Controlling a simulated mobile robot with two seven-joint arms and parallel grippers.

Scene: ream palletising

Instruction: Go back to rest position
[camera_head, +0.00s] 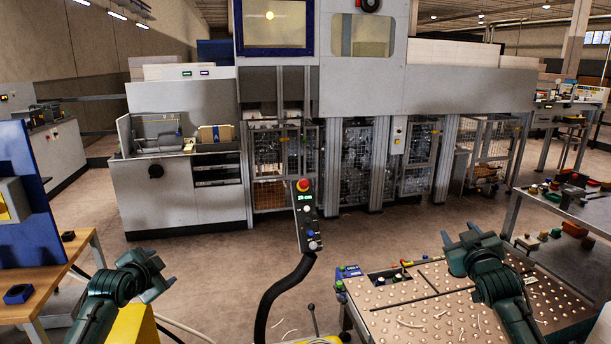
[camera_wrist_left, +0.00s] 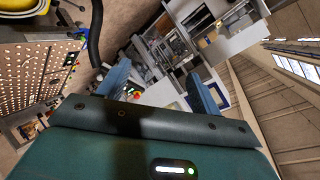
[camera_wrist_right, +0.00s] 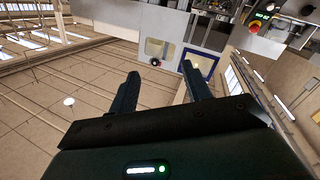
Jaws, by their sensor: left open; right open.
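My left gripper (camera_head: 160,274) is raised at the lower left of the head view, beside the wooden table. Its two fingers are apart with nothing between them in the left wrist view (camera_wrist_left: 160,84). My right gripper (camera_head: 459,251) is raised at the lower right, over the studded metal table. It is open and empty in the right wrist view (camera_wrist_right: 160,82). No ream shows in either gripper.
A control panel (camera_head: 306,222) with a red button stands on a curved black arm between my arms. The studded table (camera_head: 400,310) is at the lower right. A wooden table (camera_head: 50,295) is at left. A large grey machine (camera_head: 190,195) stands behind; open floor (camera_head: 200,262) lies before it.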

